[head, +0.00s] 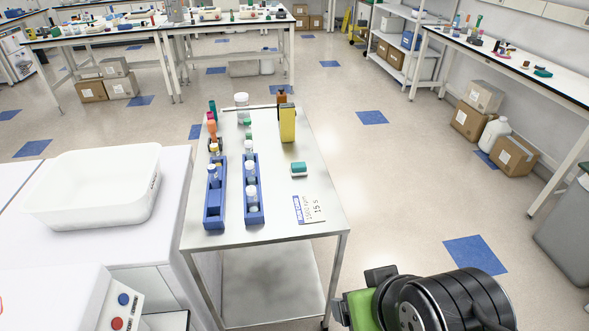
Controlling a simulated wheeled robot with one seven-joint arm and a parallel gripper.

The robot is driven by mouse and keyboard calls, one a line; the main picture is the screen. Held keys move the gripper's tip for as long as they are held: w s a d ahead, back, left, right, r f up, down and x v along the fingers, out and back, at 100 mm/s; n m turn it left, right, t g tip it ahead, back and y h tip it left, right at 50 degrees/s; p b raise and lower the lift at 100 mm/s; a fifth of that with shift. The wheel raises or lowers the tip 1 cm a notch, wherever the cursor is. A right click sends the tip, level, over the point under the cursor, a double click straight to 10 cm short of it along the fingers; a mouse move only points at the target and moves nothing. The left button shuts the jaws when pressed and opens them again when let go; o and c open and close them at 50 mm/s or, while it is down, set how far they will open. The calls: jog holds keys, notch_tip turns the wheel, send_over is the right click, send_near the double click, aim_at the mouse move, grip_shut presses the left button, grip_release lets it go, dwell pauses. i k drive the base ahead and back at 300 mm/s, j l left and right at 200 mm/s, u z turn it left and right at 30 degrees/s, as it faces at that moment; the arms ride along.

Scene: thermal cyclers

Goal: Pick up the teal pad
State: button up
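The teal pad (299,169) is a small block with a teal top and a whitish lower side. It lies on the steel cart top (285,215), right of the middle, in front of a yellow upright box and behind a white label card. Nothing touches it. My gripper (362,298), with a green body and black parts, is low at the bottom of the head view, right of the cart's front corner and well apart from the pad. Its fingertips are not clear, so I cannot tell its opening.
Two blue racks (215,205) with white-capped tubes stand left of the pad. The yellow box (288,124) is behind it and the card (308,209) in front. A white tray (95,187) sits on the left counter. Open floor lies right of the cart.

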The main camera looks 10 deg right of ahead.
aim_at(297, 168)
jog(key=l+u, duration=0.3)
jog(key=l, duration=0.2)
jog(key=l+u, duration=0.3)
jog(key=l, duration=0.2)
jog(key=l+u, duration=0.3)
jog(key=l, duration=0.2)
jog(key=k+l+u, duration=0.15)
jog(key=l+u, duration=0.15)
jog(key=l, duration=0.15)
jog(key=k+l+u, duration=0.15)
jog(key=l+u, duration=0.15)
jog(key=l, duration=0.15)
jog(key=i+l+u, duration=0.15)
jog(key=l+u, duration=0.3)
jog(key=l, duration=0.15)
jog(key=i+l+u, duration=0.1)
jog(key=l+u, duration=0.35)
jog(key=l, duration=0.15)
jog(key=l+u, duration=0.5)
jog(key=i+l+u, duration=0.15)
jog(key=l+u, duration=0.15)
jog(key=l, duration=0.15)
jog(key=i+l+u, duration=0.1)
jog(key=l+u, duration=0.2)
jog(key=l, duration=0.15)
